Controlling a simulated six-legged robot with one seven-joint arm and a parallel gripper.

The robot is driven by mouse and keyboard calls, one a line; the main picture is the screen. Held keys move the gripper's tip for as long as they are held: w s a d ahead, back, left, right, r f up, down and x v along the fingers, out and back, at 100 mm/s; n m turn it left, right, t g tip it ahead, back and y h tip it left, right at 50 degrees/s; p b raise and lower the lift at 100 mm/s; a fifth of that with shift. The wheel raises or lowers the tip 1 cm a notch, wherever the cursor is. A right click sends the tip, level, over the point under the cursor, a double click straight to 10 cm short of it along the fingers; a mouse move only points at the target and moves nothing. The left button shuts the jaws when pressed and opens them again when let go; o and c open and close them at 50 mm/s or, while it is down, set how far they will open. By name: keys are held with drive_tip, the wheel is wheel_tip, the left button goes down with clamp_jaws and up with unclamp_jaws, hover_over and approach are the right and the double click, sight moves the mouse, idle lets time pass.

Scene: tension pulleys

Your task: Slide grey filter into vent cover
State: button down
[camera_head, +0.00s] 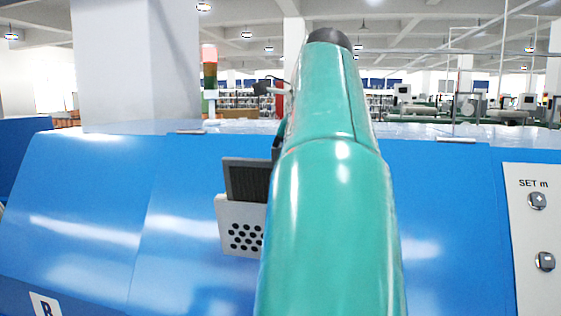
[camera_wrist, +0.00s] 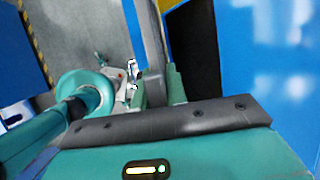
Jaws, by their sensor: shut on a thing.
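The grey filter (camera_head: 247,181), a dark panel with a lighter grey frame, stands upright just above the vent cover in the head view. The vent cover (camera_head: 240,228) is a white plate with round black holes on the blue machine front. The filter's lower edge meets or overlaps the cover's top edge; I cannot tell whether it is inside the cover. My green arm hides the right side of both. In the wrist view my gripper (camera_wrist: 164,86) is shut on the filter, seen nearly edge-on as a grey strip (camera_wrist: 152,38).
The sloping blue machine casing (camera_head: 90,205) fills the front. A white button panel (camera_head: 532,235) is at the right. A stack light (camera_head: 209,80) stands behind the casing. A dark area (camera_wrist: 192,48) beside the filter strip is unclear.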

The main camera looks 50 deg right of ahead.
drive_tip(key=shift+f, duration=0.2)
idle(0.7)
drive_tip(key=shift+w+d+f, duration=0.1)
drive_tip(key=shift+d+f, duration=0.1)
drive_tip(key=shift+f, duration=0.6)
drive_tip(key=shift+w+d+f, duration=0.1)
drive_tip(key=shift+d+f, duration=0.05)
drive_tip(key=shift+f, duration=0.85)
drive_tip(key=shift+d+f, duration=0.1)
drive_tip(key=shift+f, duration=0.25)
drive_tip(key=shift+r, duration=0.25)
idle(1.1)
drive_tip(key=shift+f, duration=0.3)
drive_tip(key=shift+r, duration=0.25)
idle(1.0)
drive_tip(key=shift+f, duration=0.15)
idle(1.3)
